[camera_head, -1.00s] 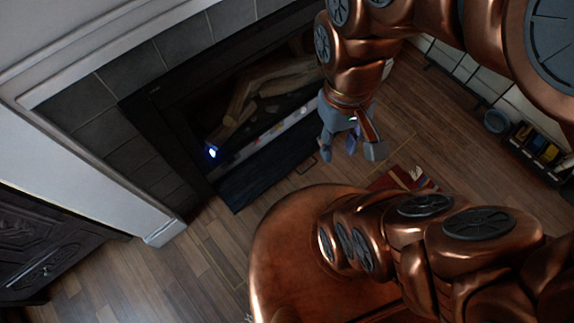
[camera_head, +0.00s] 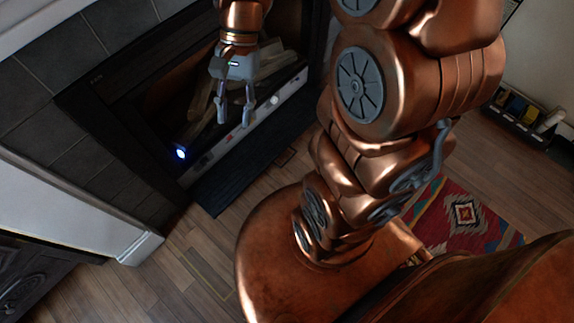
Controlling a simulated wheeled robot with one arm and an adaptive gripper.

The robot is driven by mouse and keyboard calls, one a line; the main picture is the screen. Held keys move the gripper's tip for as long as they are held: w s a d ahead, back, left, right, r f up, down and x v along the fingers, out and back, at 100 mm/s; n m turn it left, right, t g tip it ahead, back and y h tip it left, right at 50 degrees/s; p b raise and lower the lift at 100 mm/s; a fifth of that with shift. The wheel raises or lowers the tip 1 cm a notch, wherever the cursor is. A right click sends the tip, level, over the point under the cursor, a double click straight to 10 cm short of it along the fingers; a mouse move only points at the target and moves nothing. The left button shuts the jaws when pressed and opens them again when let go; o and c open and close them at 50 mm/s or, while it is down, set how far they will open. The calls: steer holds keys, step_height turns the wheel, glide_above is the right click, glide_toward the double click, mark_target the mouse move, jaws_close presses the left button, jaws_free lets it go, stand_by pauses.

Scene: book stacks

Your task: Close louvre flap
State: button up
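The louvre flap (camera_head: 232,178) is a dark ridged panel along the foot of the black fireplace (camera_head: 120,130). It hangs lowered outward over the wood floor, and a light control strip (camera_head: 235,138) shows above it. A white knob (camera_head: 275,101) and small red marks sit on that strip. My gripper (camera_head: 236,119) points down in front of the fireplace opening, over the upper edge of the strip. Its two fingers are apart with nothing seen between them. I cannot tell whether they touch the strip. My arm hides part of the right side.
Pale logs (camera_head: 200,100) lie in the fireplace opening, with a small blue-white light (camera_head: 181,154) at its left. A patterned red rug (camera_head: 465,218) and a black rack (camera_head: 515,115) are at right. The wood floor (camera_head: 190,260) in front is clear.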

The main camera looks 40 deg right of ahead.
steer(key=w+d+f+m+t+y+b, duration=0.1)
steer(key=w+d+f+m+y+b, duration=0.2)
steer(key=w+f+m+b, duration=0.75)
steer(key=w+d+f+m+t+y+b, duration=0.1)
steer(key=w+d+f+m+y+b, duration=0.45)
steer(key=f, duration=0.95)
steer(key=m+t+b, duration=0.8)
steer(key=m+b, duration=0.7)
steer(key=m, duration=0.1)
glide_above(287, 161)
steer(key=w+d, duration=0.1)
steer(key=d, duration=0.2)
step_height(287, 161, down, 43)
steer(key=s+d+f+m+b, duration=0.1)
steer(key=f, duration=0.2)
steer(key=s+d+f+m+t+b, duration=0.1)
steer(key=s+f, duration=0.1)
steer(key=f, duration=0.2)
steer(key=s+d+f+m+b, duration=0.1)
steer(key=f+m, duration=0.1)
steer(key=f, duration=0.1)
steer(key=shift+s+d+f+t+h, duration=0.25)
steer(key=shift+d+t, duration=0.1)
steer(key=shift+t, duration=0.05)
steer(key=shift+b+x, duration=1.75)
steer(key=shift+x, duration=2.15)
steer(key=shift+c, duration=0.2)
jaws_close()
